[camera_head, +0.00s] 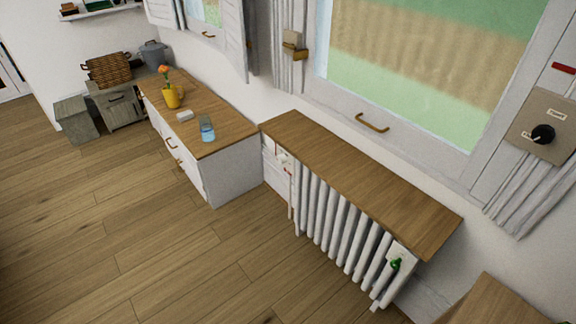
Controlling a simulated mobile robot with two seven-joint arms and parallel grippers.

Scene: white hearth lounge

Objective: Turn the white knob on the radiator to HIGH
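The white ribbed radiator (338,232) stands against the wall under a wooden shelf top, right of centre. At its left end is a small white fitting (283,158) with red marks beside it, which looks like the white knob. It is too small to read any setting or see where it points. At the radiator's right end is a small green knob (395,264) on a pale plate. Neither of my grippers is in view.
The wooden top (360,180) overhangs the radiator. A low white cabinet (232,170) stands left of it, bearing a yellow flower mug (172,96) and a blue glass (207,129). A black wall knob (542,134) sits at right. The wooden floor (130,240) is clear.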

